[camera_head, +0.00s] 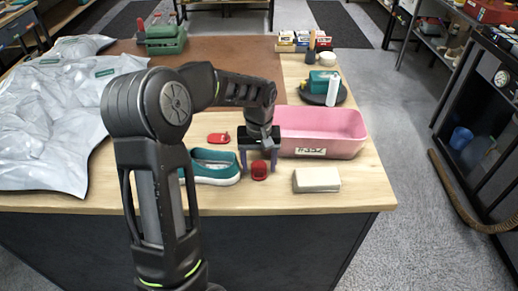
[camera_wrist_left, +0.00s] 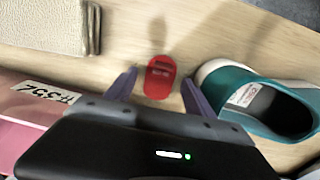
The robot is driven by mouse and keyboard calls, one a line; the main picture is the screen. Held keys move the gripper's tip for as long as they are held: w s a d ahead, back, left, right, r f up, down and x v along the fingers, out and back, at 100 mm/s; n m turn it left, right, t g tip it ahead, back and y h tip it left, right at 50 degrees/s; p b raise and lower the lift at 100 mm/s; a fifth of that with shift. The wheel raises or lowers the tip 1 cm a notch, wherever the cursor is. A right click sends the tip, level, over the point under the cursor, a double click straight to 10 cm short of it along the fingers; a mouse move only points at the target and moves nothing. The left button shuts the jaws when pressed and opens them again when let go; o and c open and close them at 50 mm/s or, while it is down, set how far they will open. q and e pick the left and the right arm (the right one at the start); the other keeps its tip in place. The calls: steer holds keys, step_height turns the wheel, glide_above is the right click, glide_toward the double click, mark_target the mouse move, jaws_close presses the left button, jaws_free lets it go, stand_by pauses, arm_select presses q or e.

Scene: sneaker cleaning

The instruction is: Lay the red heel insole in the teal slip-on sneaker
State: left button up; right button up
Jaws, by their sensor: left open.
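The red heel insole (camera_head: 259,172) lies on the light wood tabletop, between the cream block and the sneaker. My right gripper is not in view.
A pink bin (camera_head: 345,122) stands behind and right of the gripper. A cream block (camera_head: 316,180) lies right of the insole. Another small red piece (camera_head: 219,137) lies behind the sneaker. Crumpled grey sheeting (camera_head: 55,115) covers the left. The front table strip is clear.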

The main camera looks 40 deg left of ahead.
arm_select(q)
step_height(320, 180, up, 12)
steer(key=b, duration=0.1)
steer(key=shift+f, duration=0.15)
stand_by(0.6)
